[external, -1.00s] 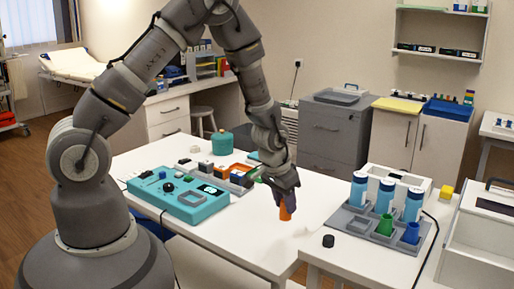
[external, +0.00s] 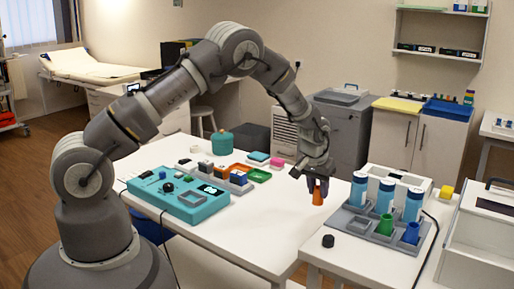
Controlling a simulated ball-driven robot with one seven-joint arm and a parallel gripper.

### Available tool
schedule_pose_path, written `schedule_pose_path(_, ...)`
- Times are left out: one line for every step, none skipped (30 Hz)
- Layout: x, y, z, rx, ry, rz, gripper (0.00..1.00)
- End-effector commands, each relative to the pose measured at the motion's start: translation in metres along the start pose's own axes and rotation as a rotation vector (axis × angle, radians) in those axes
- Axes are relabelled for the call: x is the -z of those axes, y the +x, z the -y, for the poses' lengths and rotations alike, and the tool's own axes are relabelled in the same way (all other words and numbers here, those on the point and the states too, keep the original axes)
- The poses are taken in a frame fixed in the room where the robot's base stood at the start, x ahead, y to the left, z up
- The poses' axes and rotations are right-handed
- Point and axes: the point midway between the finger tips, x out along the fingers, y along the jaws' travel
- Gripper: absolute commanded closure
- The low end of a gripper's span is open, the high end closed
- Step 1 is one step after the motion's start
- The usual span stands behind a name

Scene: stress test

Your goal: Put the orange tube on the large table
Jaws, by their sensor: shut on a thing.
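The orange tube (external: 318,196) is a small tapered piece held upright between the fingers of my gripper (external: 317,184). My gripper is shut on it and points down. The tube is over the right part of the large white table (external: 240,232), near the smaller table. I cannot tell whether its lower end touches the tabletop.
A grey rack (external: 362,222) with blue-and-white bottles, a green cup and a blue cup stands just right of my gripper. A black cap (external: 328,241) lies in front of it. A teal device (external: 178,199) stands at the left. The table's front middle is clear.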

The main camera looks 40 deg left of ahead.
Motion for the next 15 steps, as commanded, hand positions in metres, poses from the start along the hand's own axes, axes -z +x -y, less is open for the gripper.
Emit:
schedule_pose_path(0.008, 0.005, -0.002, 0.000, 0.000, -0.001, 0.97)
schedule_pose_path(0.011, 0.006, -0.003, 0.000, 0.000, -0.001, 0.97)
schedule_pose_path(0.015, 0.007, -0.005, 0.000, 0.000, -0.001, 0.97)
schedule_pose_path(0.017, 0.007, -0.005, 0.000, 0.000, -0.001, 0.97)
schedule_pose_path(0.018, 0.008, -0.005, 0.000, 0.000, 0.000, 0.97)
schedule_pose_path(0.018, 0.010, -0.006, 0.000, 0.000, 0.001, 0.97)
schedule_pose_path(0.018, 0.012, -0.006, 0.001, 0.000, 0.001, 0.97)
schedule_pose_path(0.017, 0.016, -0.006, 0.001, 0.000, 0.001, 0.97)
schedule_pose_path(0.015, 0.022, -0.006, 0.001, 0.000, 0.001, 0.97)
schedule_pose_path(0.013, 0.027, -0.006, 0.001, 0.000, 0.001, 0.97)
schedule_pose_path(0.012, 0.032, -0.006, 0.001, 0.000, 0.001, 0.97)
schedule_pose_path(0.010, 0.038, -0.006, 0.001, 0.000, 0.002, 0.97)
schedule_pose_path(0.009, 0.041, -0.006, 0.001, 0.000, 0.002, 0.97)
schedule_pose_path(0.009, 0.042, -0.006, 0.001, 0.000, 0.001, 0.97)
schedule_pose_path(0.009, 0.042, -0.006, 0.000, 0.000, 0.000, 0.96)
